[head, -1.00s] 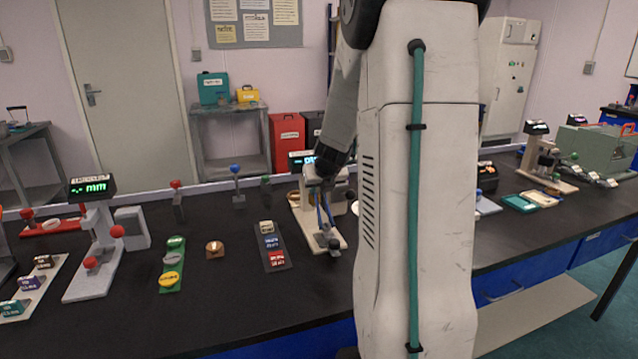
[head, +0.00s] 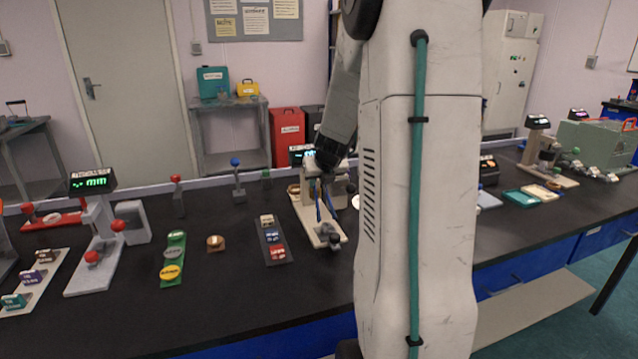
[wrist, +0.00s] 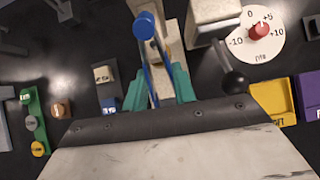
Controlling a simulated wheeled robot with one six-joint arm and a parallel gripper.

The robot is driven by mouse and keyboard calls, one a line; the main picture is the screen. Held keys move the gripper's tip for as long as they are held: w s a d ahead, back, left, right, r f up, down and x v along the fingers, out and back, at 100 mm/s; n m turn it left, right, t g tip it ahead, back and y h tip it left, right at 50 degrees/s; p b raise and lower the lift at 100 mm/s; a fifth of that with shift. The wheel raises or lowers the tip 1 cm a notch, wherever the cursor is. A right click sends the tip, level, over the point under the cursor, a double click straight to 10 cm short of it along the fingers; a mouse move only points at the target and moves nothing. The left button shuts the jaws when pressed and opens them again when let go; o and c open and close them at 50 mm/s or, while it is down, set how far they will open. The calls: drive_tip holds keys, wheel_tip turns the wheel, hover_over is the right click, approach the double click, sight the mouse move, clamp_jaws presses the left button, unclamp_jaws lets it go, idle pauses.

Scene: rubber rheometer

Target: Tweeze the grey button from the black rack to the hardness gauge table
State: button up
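The black rack (head: 285,258) lies left of centre on the dark bench. It holds a pale cream-grey button (head: 266,221) at its far end, then a blue and a red one; the rack (wrist: 112,90) also shows in the wrist view. My gripper (wrist: 158,92) has teal fingers around blue tweezers (wrist: 149,76), whose two legs hang apart in the head view. The tweezers are over a beige instrument (head: 307,217) with a display behind it; I cannot tell surely if this is the hardness gauge. Whether anything is between the tips is unclear.
A green rack (head: 174,256) and a small brown stand (head: 215,243) are left of the black rack. Further left stands a grey gauge (head: 97,252) with red knobs. A white dial (wrist: 256,38) is right of the beige instrument. Bare bench lies in front.

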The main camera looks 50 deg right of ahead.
wheel_tip(320, 180, up, 10)
drive_tip(key=shift+f, duration=0.25)
idle(0.3)
